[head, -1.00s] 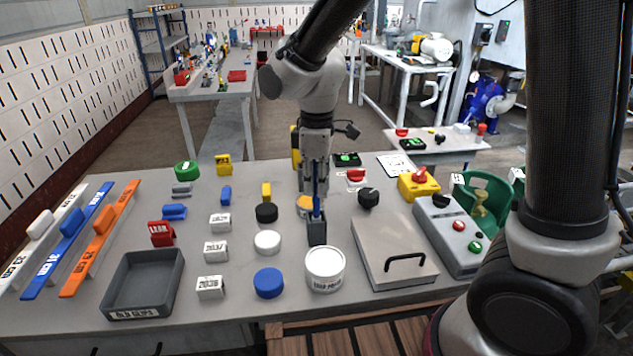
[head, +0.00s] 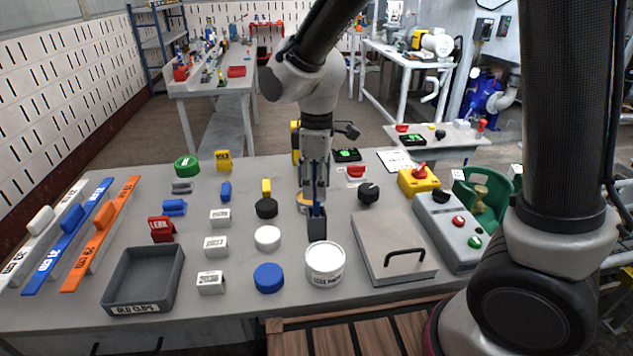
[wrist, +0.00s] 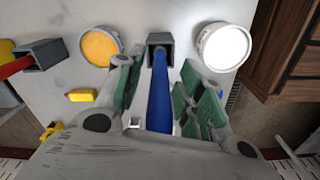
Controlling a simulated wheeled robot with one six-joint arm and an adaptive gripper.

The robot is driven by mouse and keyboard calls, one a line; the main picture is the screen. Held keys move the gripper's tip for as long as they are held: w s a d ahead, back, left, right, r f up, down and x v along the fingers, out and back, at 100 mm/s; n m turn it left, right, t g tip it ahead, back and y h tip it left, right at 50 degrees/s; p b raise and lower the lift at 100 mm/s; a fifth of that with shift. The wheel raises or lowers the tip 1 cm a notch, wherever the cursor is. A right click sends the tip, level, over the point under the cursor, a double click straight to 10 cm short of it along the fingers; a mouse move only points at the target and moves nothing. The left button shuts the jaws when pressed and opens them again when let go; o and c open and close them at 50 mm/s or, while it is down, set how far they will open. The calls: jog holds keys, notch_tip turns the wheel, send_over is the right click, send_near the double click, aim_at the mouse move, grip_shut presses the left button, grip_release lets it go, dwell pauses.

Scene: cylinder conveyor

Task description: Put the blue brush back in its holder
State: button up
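The blue brush (wrist: 160,97) stands with its lower end at the mouth of a dark grey square holder (head: 317,228) and appears to be inside it. The holder also shows in the wrist view (wrist: 152,39). In the head view a short stretch of the blue brush (head: 317,209) shows just above the holder. My gripper (wrist: 164,88) is above the holder, its green-padded fingers on either side of the blue handle. The fingers look spread, with a gap beside the handle. The brush's upper part is hidden by the fingers in the head view.
A white tub (head: 325,264) stands close in front of the holder, and an orange-topped tub (wrist: 101,46) is close behind it. A lidded grey box (head: 393,248) is to the right. Black (head: 266,208) and white (head: 267,238) round pieces lie to the left.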

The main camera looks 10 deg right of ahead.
notch_tip(320, 180, up, 11)
jog(key=shift+f, duration=0.1)
jog(key=shift+r, duration=0.55)
jog(key=shift+s+d+f+m, duration=0.15)
jog(key=shift+s+f+m, duration=0.1)
jog(key=shift+m, duration=0.45)
jog(key=s+d+r+m+t, duration=0.2)
jog(key=s+d+m, duration=0.4)
jog(key=d, duration=0.7)
jog(key=s+d+r+m+t, duration=0.2)
jog(key=s+d+m, duration=0.5)
jog(key=d, duration=0.7)
jog(key=shift+s, duration=1.15)
